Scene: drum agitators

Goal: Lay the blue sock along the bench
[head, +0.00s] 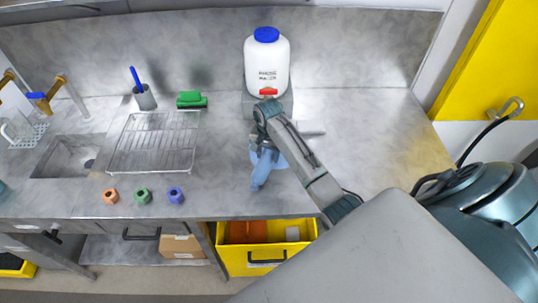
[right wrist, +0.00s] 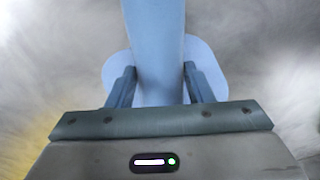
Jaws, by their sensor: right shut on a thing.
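The blue sock (head: 262,173) hangs from my right gripper (head: 265,148) over the middle of the bench (head: 340,180), its lower end toward the front edge. In the right wrist view, the sock (right wrist: 155,45) runs as a long pale blue strip from between the fingers to the top edge. My right gripper (right wrist: 158,88) is shut on it, one finger on each side. A rounded pale blue shape (right wrist: 205,70) spreads out behind the fingers; I cannot tell whether it belongs to the sock. I cannot tell whether the sock touches the bench. My left gripper is not in view.
A white jug with a blue cap (head: 267,65) stands behind my gripper. To the left are a wire rack (head: 155,142), a green brush (head: 192,99), a sink (head: 70,155) and three small coloured pieces (head: 143,195). A yellow bin (head: 265,258) is below.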

